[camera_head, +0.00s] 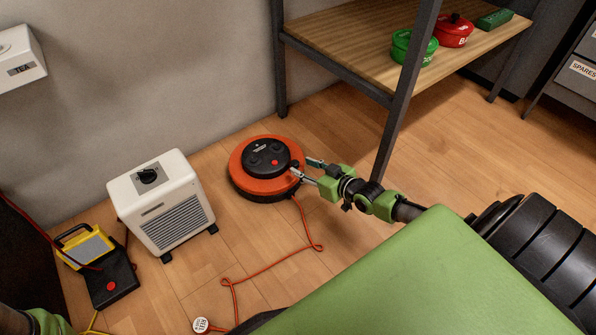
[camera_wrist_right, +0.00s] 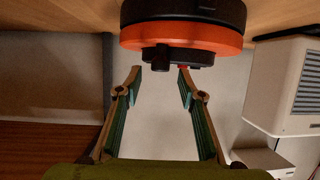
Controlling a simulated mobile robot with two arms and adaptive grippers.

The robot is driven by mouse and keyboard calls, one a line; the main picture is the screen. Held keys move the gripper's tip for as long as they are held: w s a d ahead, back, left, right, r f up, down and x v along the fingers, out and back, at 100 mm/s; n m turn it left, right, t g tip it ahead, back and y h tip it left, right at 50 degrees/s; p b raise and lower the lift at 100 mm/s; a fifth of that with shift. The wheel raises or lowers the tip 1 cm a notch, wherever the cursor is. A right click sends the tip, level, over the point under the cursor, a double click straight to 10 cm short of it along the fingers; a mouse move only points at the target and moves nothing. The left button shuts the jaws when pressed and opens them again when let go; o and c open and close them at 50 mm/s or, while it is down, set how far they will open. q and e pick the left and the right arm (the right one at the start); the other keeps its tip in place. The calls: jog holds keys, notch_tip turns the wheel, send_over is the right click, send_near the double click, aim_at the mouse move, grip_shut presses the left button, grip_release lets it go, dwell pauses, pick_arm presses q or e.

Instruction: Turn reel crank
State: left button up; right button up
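The cable reel (camera_head: 240,172) is an orange disc with a black hub (camera_head: 262,150), lying on the wooden floor by the wall. A small red spot shows on the hub. My right gripper (camera_head: 305,167) is open at the reel's right edge. In the right wrist view, the reel (camera_wrist_right: 215,36) is at the top, and a black knob-like part (camera_wrist_right: 158,58) juts from its face just beyond the open fingertips (camera_wrist_right: 160,72). Nothing is clamped between the fingers. I cannot tell whether that part is the crank's handle. My left gripper is out of view.
A white heater (camera_head: 172,205) stands left of the reel, with a yellow-and-black device (camera_head: 108,272) beyond it. The shelf's dark post (camera_head: 400,110) rises close to my right arm.

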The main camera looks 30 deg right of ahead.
aim_at(298, 165)
jog(key=shift+b+x, duration=0.9)
jog(key=shift+x, duration=0.95)
jog(key=shift+c, duration=0.4)
